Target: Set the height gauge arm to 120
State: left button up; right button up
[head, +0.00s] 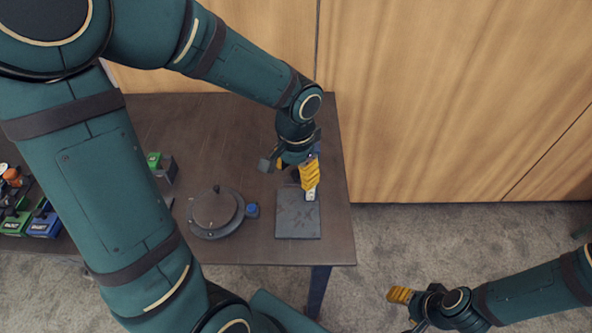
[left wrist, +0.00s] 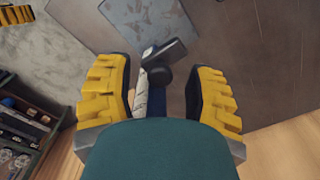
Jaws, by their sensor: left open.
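The height gauge shows in the left wrist view as a pale scaled column (left wrist: 150,97) with a dark arm and round knob (left wrist: 159,73) on it. It stands between the two yellow fingers of my left gripper (left wrist: 168,92), which are open with gaps on both sides. In the head view my left gripper (head: 305,176) is over the back edge of a grey plate (head: 298,222) and hides most of the gauge. The scale reading is too small to tell. My right gripper (head: 402,296) is at the lower right, away from the table; its opening is unclear.
On the dark table (head: 270,252) a round flanged part (head: 215,209) stands left of the plate, with a small blue-topped item (head: 252,210) between them. Green and blue bins (head: 43,222) are at the far left. A wooden wall (head: 440,90) is behind the table.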

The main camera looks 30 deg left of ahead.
aim_at(296, 172)
pick_arm(q)
grip_shut()
jog(key=shift+r+p, duration=1.3)
jog(key=shift+r, duration=0.5)
jog(key=shift+f, duration=0.1)
grip_release()
